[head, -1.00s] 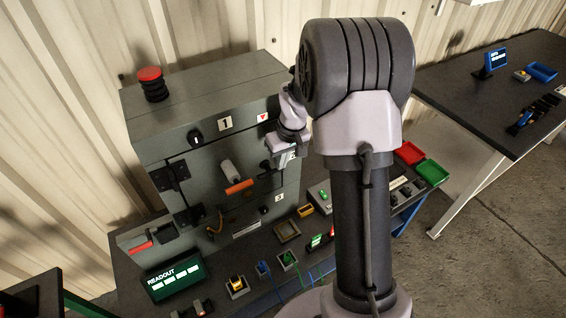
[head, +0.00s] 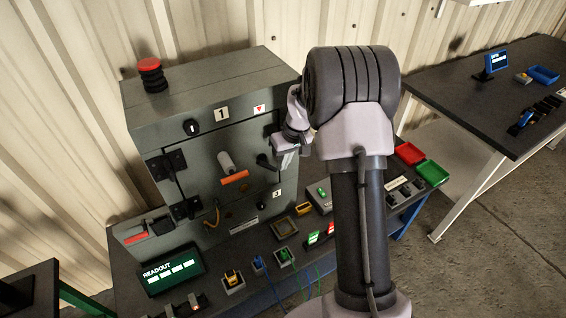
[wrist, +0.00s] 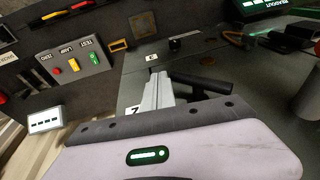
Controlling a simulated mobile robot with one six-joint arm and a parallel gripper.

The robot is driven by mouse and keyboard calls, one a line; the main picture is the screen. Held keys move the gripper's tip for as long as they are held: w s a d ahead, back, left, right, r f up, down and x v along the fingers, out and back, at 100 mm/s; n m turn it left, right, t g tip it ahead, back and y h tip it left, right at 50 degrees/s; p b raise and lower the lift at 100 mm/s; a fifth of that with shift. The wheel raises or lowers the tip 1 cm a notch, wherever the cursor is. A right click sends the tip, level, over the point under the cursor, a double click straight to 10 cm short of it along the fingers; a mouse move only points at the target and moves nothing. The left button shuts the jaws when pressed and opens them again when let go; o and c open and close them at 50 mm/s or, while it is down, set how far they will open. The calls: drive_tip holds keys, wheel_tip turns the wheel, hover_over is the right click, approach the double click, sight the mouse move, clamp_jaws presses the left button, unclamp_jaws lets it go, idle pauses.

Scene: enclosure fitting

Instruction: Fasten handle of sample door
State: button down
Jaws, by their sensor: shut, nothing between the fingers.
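The sample door is the grey front panel (head: 205,180) of a box marked 1, with black hinges at its left edge. It looks closed, though its right edge is partly hidden. A black lever handle (head: 267,162) sits near that right edge, tilted in the head view. It also shows in the wrist view as a dark bar (wrist: 205,83). My gripper (head: 287,160) is just right of the handle. In the wrist view, its pale fingers (wrist: 157,92) are shut and empty beside the handle's end. I cannot tell whether they touch it.
An orange-tipped cylinder (head: 234,178) projects from the door. A red button (head: 149,66) tops the box. The bench in front holds a readout (head: 170,272), a grey button box (wrist: 73,62) and several small fixtures. A second table (head: 480,100) stands at right.

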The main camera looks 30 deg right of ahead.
drive_tip(key=shift+a+f+b, duration=0.15)
drive_tip(key=shift+f+b, duration=0.35)
drive_tip(key=shift+f, duration=0.2)
idle(1.1)
drive_tip(key=p+v, duration=0.4)
drive_tip(key=v, duration=1.3)
drive_tip(key=shift+r+p, duration=0.25)
drive_tip(key=shift+p, duration=0.1)
drive_tip(key=shift+s, duration=0.1)
